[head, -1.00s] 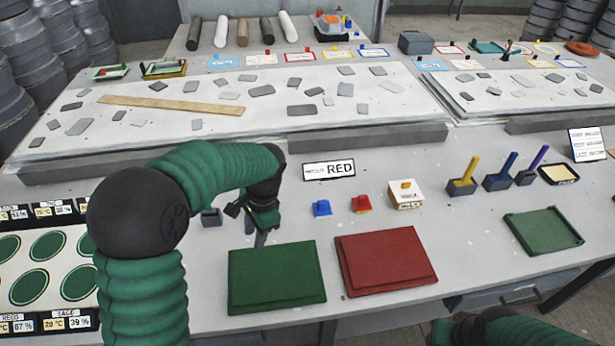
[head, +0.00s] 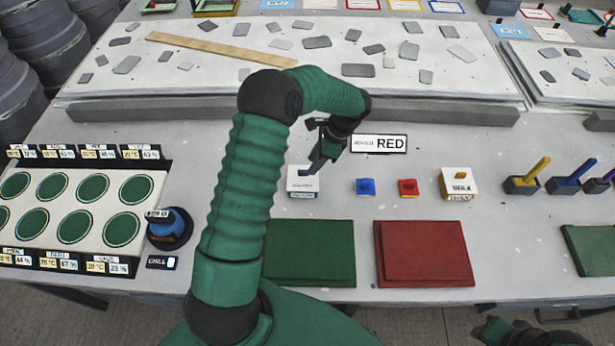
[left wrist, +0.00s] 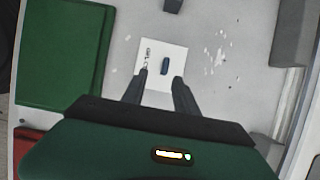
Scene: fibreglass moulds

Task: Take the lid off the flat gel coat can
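My right gripper (head: 492,328) shows only partly at the bottom right edge.
To the right stand small blue (head: 366,187) and red (head: 407,188) knobbed pieces and a white wax box (head: 459,184). Green (head: 310,252) and red (head: 424,254) slabs lie in front. A blue-black round device (head: 170,230) is left.

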